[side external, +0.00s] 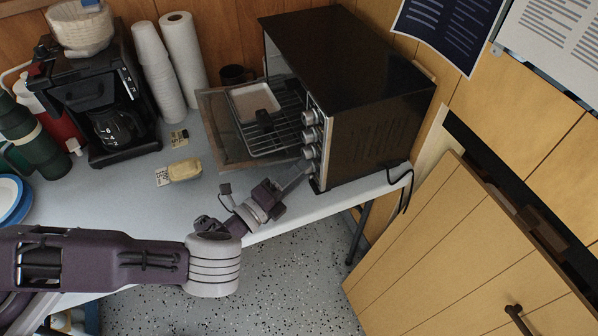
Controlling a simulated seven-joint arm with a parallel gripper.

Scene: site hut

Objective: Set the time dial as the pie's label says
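The black toaster oven (370,85) stands at the table's right end with its glass door (212,125) lowered. Its control knobs (309,134) run in a column down the front's right edge; their markings are too small to read. My gripper (298,180) is just below and in front of the lowest knob, its fingers pointing at the oven; I cannot tell whether it touches or how far the fingers are apart. A pale rectangular tray (235,101) sits on the rack; I cannot tell whether its pale content is the pie.
A yellowish block (185,170) lies beside the cards. A coffee maker (105,100), stacked cups (160,75), a paper roll (185,60) and a dark mug (233,76) stand at the back. The oven's cord (405,190) hangs over the right edge. The table (120,220) is clear at front left.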

